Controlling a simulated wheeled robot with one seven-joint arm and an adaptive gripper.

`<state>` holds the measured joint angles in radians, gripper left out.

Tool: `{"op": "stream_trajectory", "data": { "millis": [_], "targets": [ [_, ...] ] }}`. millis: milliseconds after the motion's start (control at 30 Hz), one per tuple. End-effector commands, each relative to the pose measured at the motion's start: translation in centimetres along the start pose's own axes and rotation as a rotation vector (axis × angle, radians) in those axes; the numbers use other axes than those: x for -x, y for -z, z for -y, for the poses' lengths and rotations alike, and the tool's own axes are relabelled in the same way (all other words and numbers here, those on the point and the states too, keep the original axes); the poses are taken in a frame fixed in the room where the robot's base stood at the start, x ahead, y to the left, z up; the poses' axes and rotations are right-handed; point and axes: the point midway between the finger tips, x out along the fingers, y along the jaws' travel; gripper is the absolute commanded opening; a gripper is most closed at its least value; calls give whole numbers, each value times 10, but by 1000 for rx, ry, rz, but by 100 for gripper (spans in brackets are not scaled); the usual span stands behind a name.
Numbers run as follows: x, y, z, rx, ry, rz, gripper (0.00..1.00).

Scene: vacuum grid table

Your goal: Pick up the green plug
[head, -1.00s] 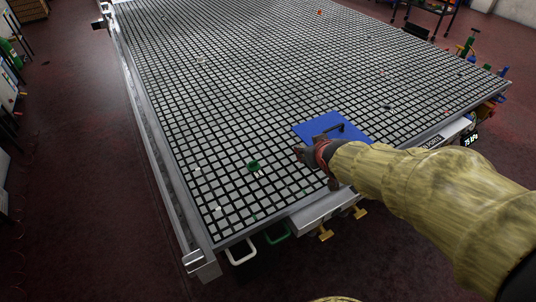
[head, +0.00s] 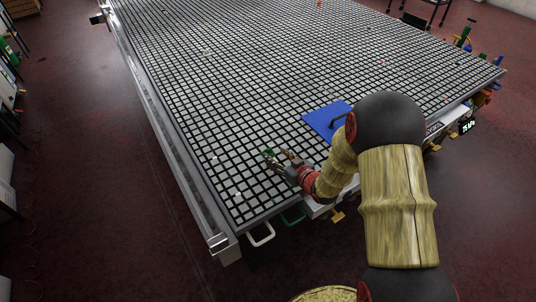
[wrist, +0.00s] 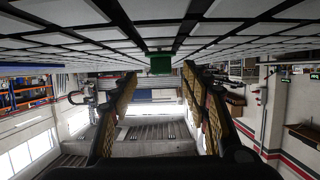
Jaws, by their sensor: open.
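The green plug (head: 268,153) sits on the grid table (head: 225,110) near its front left corner. It also shows in the wrist view (wrist: 160,63) as a small green block at top centre, against the table surface, which appears at the top of that picture. My gripper (head: 278,161) is low over the table, with its fingertips close to the plug. In the wrist view my open gripper (wrist: 160,74) has one finger on each side of the plug's line, with an empty gap between them. I cannot tell whether the fingertips reach past the plug.
Small white bits (head: 214,158) lie to the left. A white handle (head: 262,234) and a green handle (head: 293,215) stick out below the front edge.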

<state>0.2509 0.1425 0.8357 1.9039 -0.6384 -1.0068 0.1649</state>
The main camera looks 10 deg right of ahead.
Motion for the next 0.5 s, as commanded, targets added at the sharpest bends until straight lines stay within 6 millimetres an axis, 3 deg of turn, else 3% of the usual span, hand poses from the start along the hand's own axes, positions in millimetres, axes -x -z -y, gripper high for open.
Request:
{"op": "stream_trajectory", "data": {
  "millis": [300,500],
  "targets": [
    [-42,6,3,1,1,0,47],
    [-49,8,2,1,-1,0,47]
  ]
}}
